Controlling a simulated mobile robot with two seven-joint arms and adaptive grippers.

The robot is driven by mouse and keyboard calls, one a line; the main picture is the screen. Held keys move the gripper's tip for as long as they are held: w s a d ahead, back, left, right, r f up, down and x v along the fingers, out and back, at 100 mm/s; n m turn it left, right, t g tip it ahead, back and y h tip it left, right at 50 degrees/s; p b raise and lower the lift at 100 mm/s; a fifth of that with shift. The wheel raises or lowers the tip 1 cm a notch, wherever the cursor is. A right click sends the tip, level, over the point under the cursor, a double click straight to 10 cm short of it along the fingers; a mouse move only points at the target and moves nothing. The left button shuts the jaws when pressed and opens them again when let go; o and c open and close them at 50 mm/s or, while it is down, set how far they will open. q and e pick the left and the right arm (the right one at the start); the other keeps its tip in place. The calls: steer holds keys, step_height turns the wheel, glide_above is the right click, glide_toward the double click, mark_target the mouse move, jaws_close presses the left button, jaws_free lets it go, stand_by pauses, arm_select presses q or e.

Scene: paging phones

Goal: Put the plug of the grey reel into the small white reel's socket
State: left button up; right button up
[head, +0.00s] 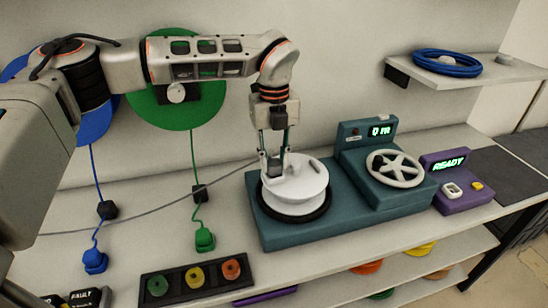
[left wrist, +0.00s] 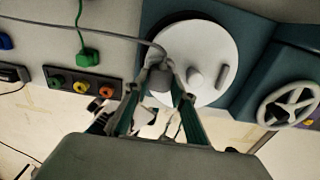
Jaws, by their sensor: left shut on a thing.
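The small white reel (head: 310,183) sits on a dark ring on the teal machine; it also shows in the left wrist view (left wrist: 213,50), with a round knob and a short bar on its top. My left gripper (head: 276,156) points down over the reel's left part, shut on the grey plug (left wrist: 159,82). The plug's grey cable (head: 150,212) runs off to the left; the grey reel is not in view. The plug is over or at the reel's top, near its edge; the fingers hide the socket, so I cannot tell whether it is inserted. My right gripper is not in view.
The teal machine (head: 262,222) carries a spoked handwheel (head: 395,168) and a display. A purple box (head: 462,200) reads READY. A black tray (head: 170,290) of coloured knobs lies in front.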

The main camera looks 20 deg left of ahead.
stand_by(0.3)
arm_select(q)
steer(key=o, duration=1)
steer(key=o, duration=0.4)
